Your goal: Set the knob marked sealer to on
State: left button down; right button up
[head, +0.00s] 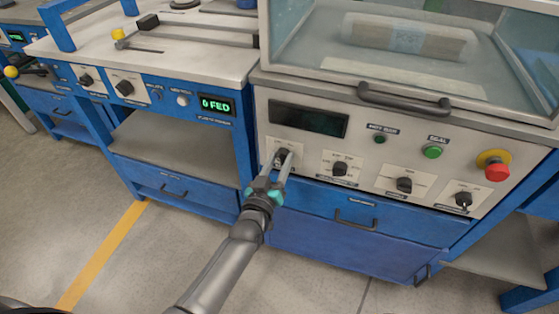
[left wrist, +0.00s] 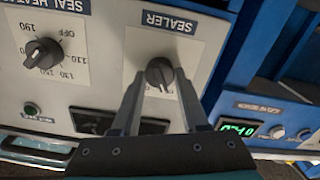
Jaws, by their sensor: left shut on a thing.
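The sealer knob (left wrist: 159,73) is a dark round knob on a white plate labelled SEALER, seen in the left wrist view. In the head view the knob (head: 281,158) is at the left end of the sealing machine's front panel, mostly covered by my gripper. My left gripper (head: 284,154) reaches up to it, with its two grey fingers on either side of the knob. In the left wrist view the gripper (left wrist: 160,80) is shut on the knob. The knob's on and off marks are too small or hidden to read. My right gripper is not in view.
The seal heat knob (left wrist: 43,53) is beside it. A dark display (head: 308,118) sits above the sealer knob in the head view. A green button (head: 432,151), more knobs and a red stop button (head: 497,172) are to the right. A handle (head: 404,100) juts out above.

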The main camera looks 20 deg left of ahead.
pick_arm(q)
jog(key=m+p, duration=0.2)
jog(key=m, duration=0.2)
jog(key=shift+m+p, duration=0.3)
jog(key=shift+m, duration=0.4)
jog(key=m+p, duration=0.1)
jog(key=m, duration=0.1)
jog(key=shift+d+m, duration=0.1)
jog(key=shift+m, duration=2)
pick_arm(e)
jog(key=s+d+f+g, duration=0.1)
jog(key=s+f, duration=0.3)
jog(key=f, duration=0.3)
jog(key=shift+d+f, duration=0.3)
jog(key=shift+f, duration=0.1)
pick_arm(q)
jog(key=shift+c, duration=2.1)
grip_release()
